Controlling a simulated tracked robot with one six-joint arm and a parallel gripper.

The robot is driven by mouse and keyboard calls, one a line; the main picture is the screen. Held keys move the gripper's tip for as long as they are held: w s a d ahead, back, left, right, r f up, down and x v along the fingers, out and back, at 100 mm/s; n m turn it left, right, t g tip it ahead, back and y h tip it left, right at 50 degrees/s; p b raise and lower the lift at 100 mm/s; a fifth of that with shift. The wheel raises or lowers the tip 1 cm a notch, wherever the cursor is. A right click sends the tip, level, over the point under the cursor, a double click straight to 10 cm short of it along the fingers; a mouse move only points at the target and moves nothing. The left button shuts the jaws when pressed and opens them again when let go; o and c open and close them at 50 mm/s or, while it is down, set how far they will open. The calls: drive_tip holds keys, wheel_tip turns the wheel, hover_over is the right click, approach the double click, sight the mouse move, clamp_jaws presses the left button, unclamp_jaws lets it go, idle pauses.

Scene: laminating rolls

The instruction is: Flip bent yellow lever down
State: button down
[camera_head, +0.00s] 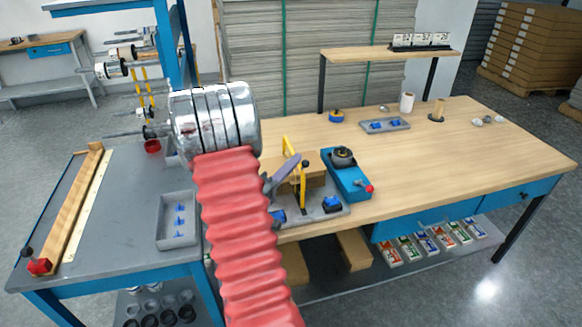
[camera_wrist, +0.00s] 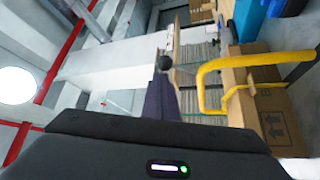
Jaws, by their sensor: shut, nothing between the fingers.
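The bent yellow lever (camera_head: 303,186) stands up on a grey fixture plate (camera_head: 318,215) at the near left of the wooden bench. In the wrist view a bent yellow bar (camera_wrist: 250,62) runs along the right side, close to my gripper. My gripper (camera_head: 292,163) is shut and empty, its grey-purple fingers beside the lever's upright part. Its fingers (camera_wrist: 162,98) also show in the wrist view, left of the yellow bar. I cannot tell whether they touch the lever. My red ribbed arm cover and silver wrist rings hide part of the fixture's left side.
A blue device (camera_head: 346,180) with a red knob stands just right of the lever. A cardboard box (camera_wrist: 270,115) is behind the yellow bar. A grey tray (camera_head: 177,220) lies on the left table. The right part of the wooden bench (camera_head: 480,150) is mostly clear.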

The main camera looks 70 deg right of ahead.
drive_tip(key=w+a+f, duration=0.3)
drive_tip(key=w+a, duration=0.3)
drive_tip(key=a, duration=0.1)
drive_tip(key=shift+w, duration=0.15)
drive_tip(key=shift+f, duration=0.1)
idle(0.4)
idle(0.4)
